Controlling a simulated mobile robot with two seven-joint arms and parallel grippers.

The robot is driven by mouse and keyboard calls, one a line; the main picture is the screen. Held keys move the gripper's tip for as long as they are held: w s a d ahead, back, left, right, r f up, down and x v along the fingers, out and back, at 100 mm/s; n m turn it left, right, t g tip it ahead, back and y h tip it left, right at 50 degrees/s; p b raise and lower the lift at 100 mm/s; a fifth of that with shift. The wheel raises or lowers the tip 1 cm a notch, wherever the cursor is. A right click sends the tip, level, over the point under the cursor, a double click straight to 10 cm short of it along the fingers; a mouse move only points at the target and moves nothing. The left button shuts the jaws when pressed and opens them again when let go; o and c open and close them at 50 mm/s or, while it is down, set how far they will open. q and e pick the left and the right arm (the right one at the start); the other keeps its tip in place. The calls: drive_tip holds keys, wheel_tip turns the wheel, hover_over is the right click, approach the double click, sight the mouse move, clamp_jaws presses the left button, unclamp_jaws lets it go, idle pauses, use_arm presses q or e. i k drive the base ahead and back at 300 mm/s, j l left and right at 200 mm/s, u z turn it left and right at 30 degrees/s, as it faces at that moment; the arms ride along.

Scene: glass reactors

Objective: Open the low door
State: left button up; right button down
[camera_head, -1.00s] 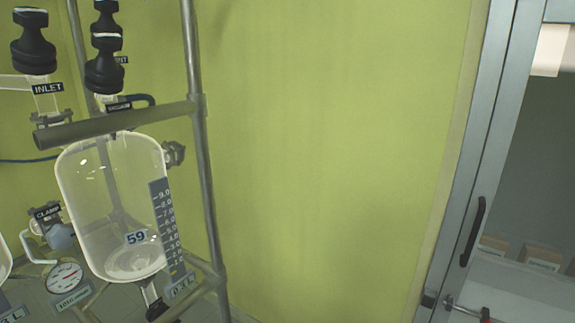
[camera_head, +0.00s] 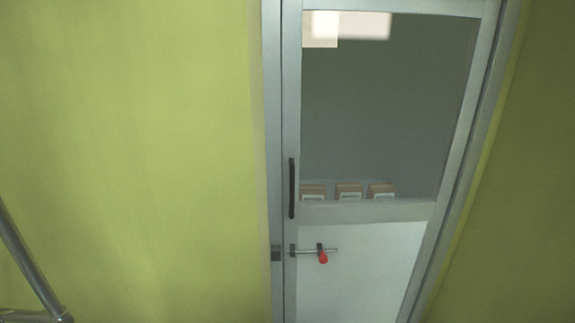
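The door (camera_head: 365,270) is in the head view, right of the middle, in a grey metal frame. It looks shut. Its upper part is a dark glass pane and its lower part a pale panel. A black vertical handle (camera_head: 291,188) is on its left edge. Below the handle, a metal sliding bolt (camera_head: 307,250) with a red knob (camera_head: 323,258) lies across the left edge, near a dark catch (camera_head: 276,253) on the frame. Neither of my grippers is in view.
Plain green wall (camera_head: 130,150) lies left of the door, and a darker green wall (camera_head: 530,200) lies to the right. A grey metal tube (camera_head: 30,260) stands at the lower left. Several small boxes (camera_head: 348,190) show behind the glass.

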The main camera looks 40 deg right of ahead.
sight(386, 247)
drive_tip(key=z, duration=1.65)
